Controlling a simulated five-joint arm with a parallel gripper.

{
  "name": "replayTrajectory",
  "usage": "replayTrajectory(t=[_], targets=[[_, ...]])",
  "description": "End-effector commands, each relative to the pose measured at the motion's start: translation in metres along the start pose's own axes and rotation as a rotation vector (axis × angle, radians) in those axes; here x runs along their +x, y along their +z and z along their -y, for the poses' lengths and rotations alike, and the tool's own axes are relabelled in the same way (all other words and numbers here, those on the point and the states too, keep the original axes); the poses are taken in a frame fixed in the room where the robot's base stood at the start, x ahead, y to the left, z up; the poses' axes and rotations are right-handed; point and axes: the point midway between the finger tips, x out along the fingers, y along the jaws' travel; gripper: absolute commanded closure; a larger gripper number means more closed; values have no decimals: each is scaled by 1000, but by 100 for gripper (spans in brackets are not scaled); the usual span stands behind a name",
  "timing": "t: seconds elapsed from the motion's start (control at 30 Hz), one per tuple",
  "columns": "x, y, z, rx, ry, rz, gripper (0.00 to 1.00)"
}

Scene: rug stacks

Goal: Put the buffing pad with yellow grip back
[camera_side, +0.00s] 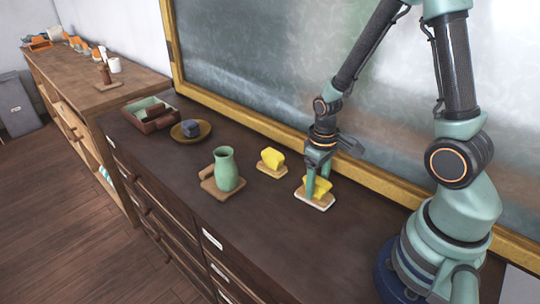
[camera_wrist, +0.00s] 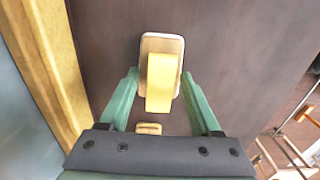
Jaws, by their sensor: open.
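A buffing pad with a yellow grip (camera_side: 321,185) rests on the dark cabinet top, its tan base edged in white. My gripper (camera_side: 317,180) is down over it with open fingers, partly hiding it in the side view. In the wrist view the yellow grip (camera_wrist: 162,85) lies between my two fingers, with a gap on each side. A second yellow-gripped pad (camera_side: 271,157) sits on a tan base to the left. A small tan and yellow piece (camera_wrist: 148,128) is partly hidden by my gripper body in the wrist view; it may be that second pad.
A green vase (camera_side: 226,169) stands on a wooden board left of the pads. Further left are a round dish (camera_side: 178,135) with a dark object and a brown box (camera_side: 139,121). The gold-framed board (camera_side: 240,112) rises along the back. The front right cabinet top is clear.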

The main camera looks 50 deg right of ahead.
Motion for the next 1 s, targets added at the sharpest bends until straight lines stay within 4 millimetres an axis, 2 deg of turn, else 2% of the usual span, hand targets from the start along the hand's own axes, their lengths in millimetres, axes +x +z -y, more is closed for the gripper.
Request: replayTrajectory(t=[0.17,0.6,0.87,1.0], targets=[[-20,-2,0,0,1,-6,36],[-94,-1,0,0,1,-7,36],[-119,-1,0,0,1,-7,36],[-136,-2,7,-3,11,-62,36]])
